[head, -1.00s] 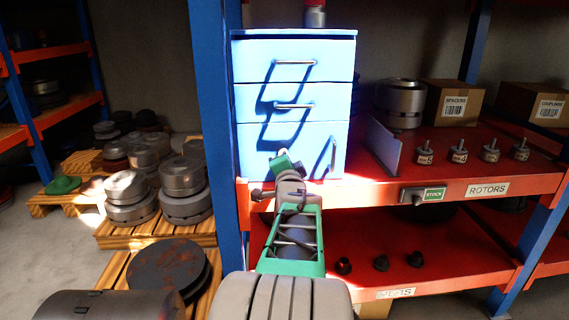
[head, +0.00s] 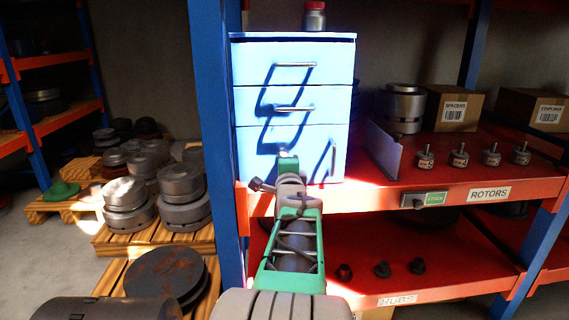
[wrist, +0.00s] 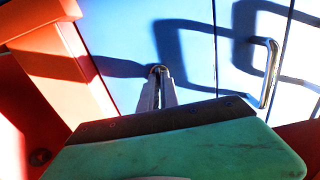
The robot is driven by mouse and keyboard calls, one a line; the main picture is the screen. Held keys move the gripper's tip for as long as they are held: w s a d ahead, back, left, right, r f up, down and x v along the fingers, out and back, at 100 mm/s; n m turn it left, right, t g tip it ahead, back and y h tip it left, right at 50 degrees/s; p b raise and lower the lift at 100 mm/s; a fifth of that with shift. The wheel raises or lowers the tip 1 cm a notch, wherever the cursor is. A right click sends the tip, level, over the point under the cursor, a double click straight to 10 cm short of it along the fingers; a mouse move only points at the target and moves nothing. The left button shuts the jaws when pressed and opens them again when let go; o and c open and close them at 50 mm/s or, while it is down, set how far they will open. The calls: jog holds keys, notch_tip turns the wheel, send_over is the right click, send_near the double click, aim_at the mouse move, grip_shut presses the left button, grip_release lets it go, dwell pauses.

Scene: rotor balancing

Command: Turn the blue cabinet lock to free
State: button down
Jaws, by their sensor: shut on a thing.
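The blue cabinet (head: 246,62) stands on the red shelf in the head view. It has two drawers with bar handles and a lower front with an upright handle (head: 333,155). Its blue face (wrist: 120,35) fills the upper part of the wrist view. My gripper (wrist: 157,72) reaches to this face, with its two fingers close together on a small grey part, seemingly the lock knob. The fingers hide most of it, so its turn angle cannot be read. In the head view my arm hides the fingers and the lock.
A blue rack post (head: 206,130) stands just left of the cabinet. A grey upright plate (head: 384,148) and several small knobbed parts (head: 425,157) are to the right on the shelf. A red-lidded jar (head: 314,17) stands on top. A bar handle (wrist: 268,72) is right of my fingers.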

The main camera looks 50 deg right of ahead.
jog(key=c, duration=1.6)
grip_release()
jog(key=v, duration=0.7)
jog(key=shift+s+a+p, duration=0.25)
jog(key=shift+a+p, duration=0.05)
jog(key=shift+p, duration=0.05)
